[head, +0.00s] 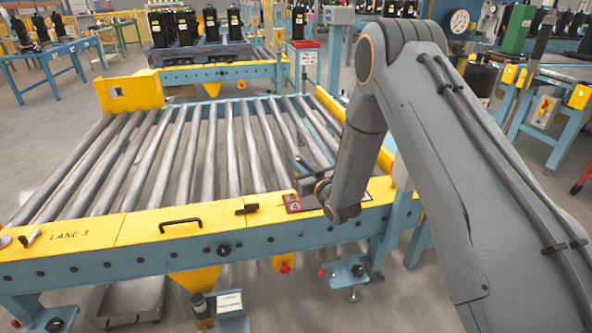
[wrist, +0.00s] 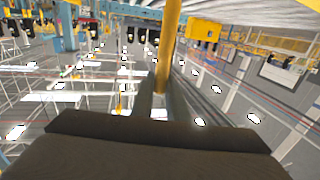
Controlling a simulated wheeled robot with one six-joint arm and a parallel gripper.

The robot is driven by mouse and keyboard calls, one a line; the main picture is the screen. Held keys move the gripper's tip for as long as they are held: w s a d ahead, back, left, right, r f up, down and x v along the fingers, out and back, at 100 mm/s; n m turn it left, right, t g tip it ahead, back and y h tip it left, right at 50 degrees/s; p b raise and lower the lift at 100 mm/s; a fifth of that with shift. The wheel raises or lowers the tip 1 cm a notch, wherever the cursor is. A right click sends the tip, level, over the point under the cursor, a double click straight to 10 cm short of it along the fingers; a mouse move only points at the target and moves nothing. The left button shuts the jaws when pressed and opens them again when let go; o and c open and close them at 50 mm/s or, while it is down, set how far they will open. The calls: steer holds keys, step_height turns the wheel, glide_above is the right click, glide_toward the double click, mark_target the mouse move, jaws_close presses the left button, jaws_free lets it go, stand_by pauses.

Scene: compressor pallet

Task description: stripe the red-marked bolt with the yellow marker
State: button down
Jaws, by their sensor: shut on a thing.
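My gripper (head: 299,170) is over the near end of the roller conveyor, just above its yellow front rail. In the wrist view, the gripper (wrist: 166,100) is shut on a yellow stick-shaped thing, which looks like the yellow marker (wrist: 168,45). It stretches away from the fingers toward the top of the picture. The marker cannot be made out in the head view. I cannot pick out a red-marked bolt in either view. Black compressors (head: 160,28) stand on a pallet (head: 196,56) on the far conveyor, too small to show their bolts.
The rollers (head: 190,150) of the near conveyor are empty. Its yellow front rail (head: 160,225) carries a black handle (head: 180,224), a small black clip (head: 247,209) and a red-and-black placard (head: 292,203). A blue table (head: 60,50) with compressors stands at the far left.

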mark_target(296, 174)
steer(key=shift+w+a+f, duration=0.15)
steer(key=shift+a+f, duration=0.1)
steer(key=shift+a, duration=0.35)
steer(key=shift+d, duration=0.1)
steer(key=shift+s, duration=0.2)
steer(key=shift+f, duration=0.2)
steer(key=shift+f+b, duration=1.1)
steer(key=shift+f, duration=0.7)
steer(key=shift+f+b, duration=0.3)
steer(key=shift+f, duration=0.25)
